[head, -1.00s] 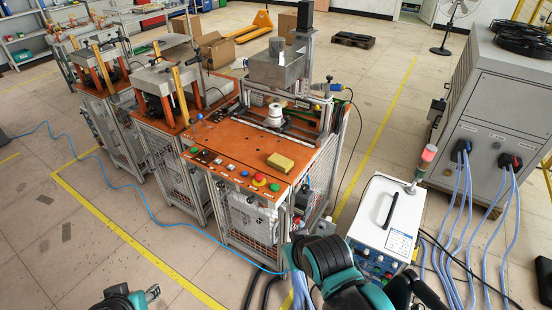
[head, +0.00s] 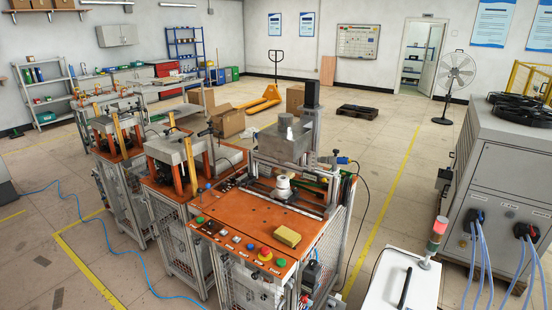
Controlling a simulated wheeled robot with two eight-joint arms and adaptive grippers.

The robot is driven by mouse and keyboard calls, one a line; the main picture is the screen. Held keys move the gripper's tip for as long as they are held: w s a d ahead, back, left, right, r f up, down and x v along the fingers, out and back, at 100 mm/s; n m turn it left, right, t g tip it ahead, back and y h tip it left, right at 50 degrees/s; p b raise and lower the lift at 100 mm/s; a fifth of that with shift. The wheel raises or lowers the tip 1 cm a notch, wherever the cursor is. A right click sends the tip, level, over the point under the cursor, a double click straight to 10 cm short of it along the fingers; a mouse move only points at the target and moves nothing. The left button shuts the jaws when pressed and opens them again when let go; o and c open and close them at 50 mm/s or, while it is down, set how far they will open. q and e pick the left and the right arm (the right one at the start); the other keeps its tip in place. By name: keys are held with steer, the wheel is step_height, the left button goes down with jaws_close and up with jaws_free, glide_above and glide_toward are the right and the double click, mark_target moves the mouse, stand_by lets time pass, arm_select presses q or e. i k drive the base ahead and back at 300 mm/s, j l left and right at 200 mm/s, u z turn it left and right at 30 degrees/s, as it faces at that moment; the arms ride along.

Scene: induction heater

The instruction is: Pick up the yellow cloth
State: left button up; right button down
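The yellow cloth (head: 287,236) is a small folded yellow block. It lies flat on the orange top (head: 235,215) of the nearest workstation, near its right front corner, just behind the red emergency button (head: 265,254) and the green button (head: 281,262). Nothing touches it from above. Neither of my grippers shows in the head view now, so their state and their distance from the cloth are hidden.
A white spool-like part (head: 283,187) stands behind the cloth under the heater's metal box (head: 285,142). A white control box (head: 402,280) with a signal lamp (head: 437,236) stands right of the workstation. A large grey cabinet (head: 500,165) with cables is further right.

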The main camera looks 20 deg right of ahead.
mark_target(286, 236)
steer(key=i+z, duration=0.3)
steer(key=i, duration=0.35)
steer(key=i+j+z, duration=0.1)
steer(key=i+z, duration=0.2)
steer(key=i, duration=0.4)
